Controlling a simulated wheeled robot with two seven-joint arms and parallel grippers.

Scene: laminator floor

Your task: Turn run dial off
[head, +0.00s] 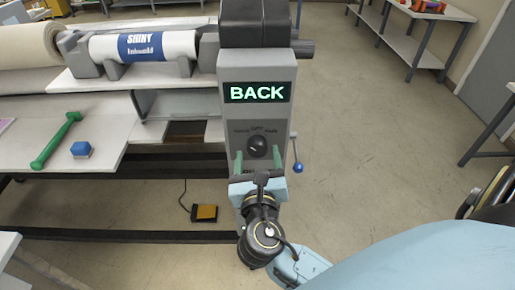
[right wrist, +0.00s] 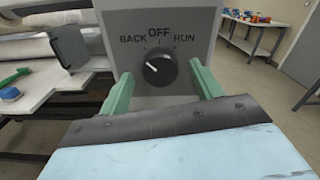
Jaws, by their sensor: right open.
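The run dial (head: 258,146) is a round black knob on the front of a grey control post (head: 228,110). The lit display (head: 257,92) above it reads BACK in green. In the right wrist view the dial (right wrist: 160,68) has the labels BACK, OFF and RUN around it, and its white mark points up-left, toward BACK. My right gripper (head: 258,165) is open, its green fingers on either side of the dial and a little below it in the head view. In the right wrist view the fingers stand apart from the dial, with gaps on both sides. My left gripper is not in view.
A lever with a blue knob (head: 298,168) hangs at the post's right side. A green-handled tool (head: 55,141) and a blue block (head: 81,149) lie on the machine's table at left. A foot pedal (head: 204,213) is on the floor. Open floor lies to the right.

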